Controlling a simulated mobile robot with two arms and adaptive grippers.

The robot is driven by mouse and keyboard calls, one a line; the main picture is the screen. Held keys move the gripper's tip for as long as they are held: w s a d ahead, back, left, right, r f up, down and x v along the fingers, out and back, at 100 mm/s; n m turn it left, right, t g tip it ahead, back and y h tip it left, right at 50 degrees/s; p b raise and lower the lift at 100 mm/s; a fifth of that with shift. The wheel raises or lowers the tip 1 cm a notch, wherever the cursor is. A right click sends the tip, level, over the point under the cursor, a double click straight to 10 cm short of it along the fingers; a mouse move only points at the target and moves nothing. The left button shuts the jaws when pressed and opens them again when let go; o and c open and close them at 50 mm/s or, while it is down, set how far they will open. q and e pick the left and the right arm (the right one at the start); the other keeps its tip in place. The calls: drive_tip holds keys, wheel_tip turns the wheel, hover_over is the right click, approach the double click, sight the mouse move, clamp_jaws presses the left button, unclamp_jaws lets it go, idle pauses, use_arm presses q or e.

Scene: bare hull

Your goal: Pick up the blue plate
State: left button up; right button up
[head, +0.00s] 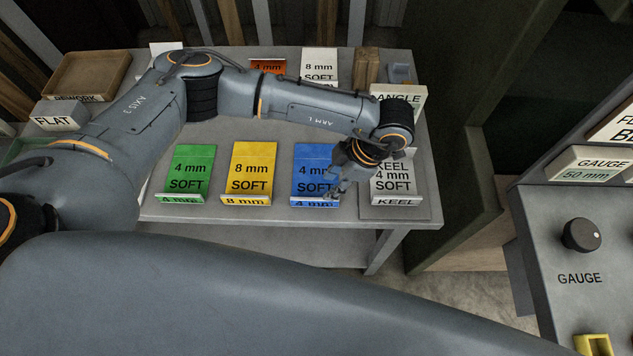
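The blue plate (311,162), marked 4 mm SOFT, leans in a holder with a small blue label strip at the front of the grey table. My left arm reaches over the table from the left. Its gripper (334,190) points down at the right edge of the blue plate and covers part of it. The fingers are small and dark here, so I cannot tell whether they are apart or touch the plate. My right gripper is not in view.
A green plate (190,168) and a yellow plate (252,168) stand left of the blue one. A white KEEL plate (393,180) stands close on its right. Orange and white plates stand behind my arm. A gauge panel (575,270) is at the right, beyond a gap.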

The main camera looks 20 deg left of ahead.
sight(315, 198)
use_arm(q)
drive_tip(key=p+x, duration=0.1)
drive_tip(key=x, duration=0.2)
drive_tip(key=shift+s+a, duration=0.1)
drive_tip(key=shift+a, duration=0.05)
drive_tip(key=p+x, duration=0.1)
drive_tip(key=x, duration=0.2)
drive_tip(key=shift+w+p, duration=0.25)
drive_tip(key=shift+p, duration=0.1)
drive_tip(key=p+x, duration=0.1)
drive_tip(key=x, duration=0.1)
drive_tip(key=shift+a+f, duration=0.1)
drive_tip(key=shift+f, duration=0.15)
drive_tip(key=shift+p+x, duration=0.35)
drive_tip(key=shift+x, duration=0.45)
drive_tip(key=shift+f, duration=0.15)
clamp_jaws()
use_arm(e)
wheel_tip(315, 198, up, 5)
